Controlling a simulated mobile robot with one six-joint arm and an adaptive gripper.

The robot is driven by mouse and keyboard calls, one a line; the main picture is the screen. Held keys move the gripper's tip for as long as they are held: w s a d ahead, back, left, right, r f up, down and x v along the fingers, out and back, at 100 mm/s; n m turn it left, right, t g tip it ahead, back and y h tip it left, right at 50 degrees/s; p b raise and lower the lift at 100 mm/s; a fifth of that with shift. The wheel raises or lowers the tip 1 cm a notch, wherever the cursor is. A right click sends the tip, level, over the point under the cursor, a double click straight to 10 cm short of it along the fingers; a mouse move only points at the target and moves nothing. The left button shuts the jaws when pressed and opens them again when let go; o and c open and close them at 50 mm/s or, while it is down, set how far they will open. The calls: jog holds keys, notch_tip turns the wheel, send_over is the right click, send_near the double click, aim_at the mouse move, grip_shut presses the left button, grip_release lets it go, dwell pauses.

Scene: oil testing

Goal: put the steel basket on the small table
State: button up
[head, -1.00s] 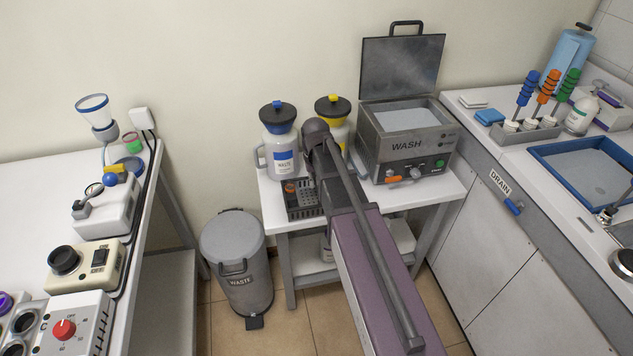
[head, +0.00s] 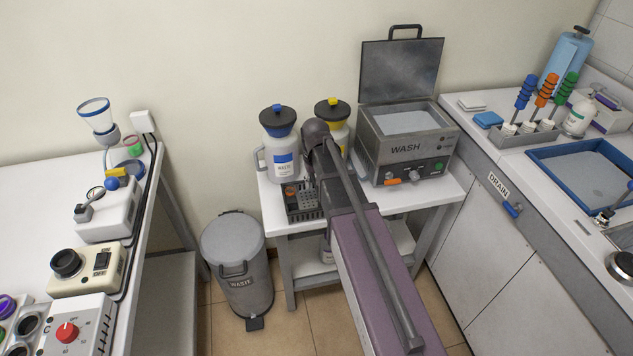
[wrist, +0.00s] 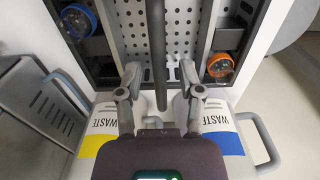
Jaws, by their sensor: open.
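The steel basket (head: 299,204), dark and perforated, sits on the front left of the small table (head: 440,193), partly hidden behind my arm in the head view. In the wrist view its perforated floor (wrist: 183,30) and a dark bar, seemingly its handle (wrist: 158,60), run up the middle. Two round items, one blue and orange (wrist: 77,21) and one orange (wrist: 219,66), sit in its side parts. My gripper (wrist: 159,80) is open, with one finger on each side of the bar and gaps to it. In the head view the fingers are hidden.
A blue-labelled waste bottle (head: 283,160) and a yellow-labelled one (head: 335,130) stand just behind the basket. The wash bath (head: 405,150), lid up, fills the table's right part. A waste bin (head: 235,260) stands on the floor to the left. Little table top is free.

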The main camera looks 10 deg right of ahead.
notch_tip(320, 180, up, 11)
jog(key=p, duration=1)
jog(key=shift+s, duration=0.1)
dwell(0.6)
jog(key=s, duration=1.5)
jog(key=shift+s+d, duration=0.2)
jog(key=shift+s, duration=0.2)
jog(key=shift+s, duration=0.1)
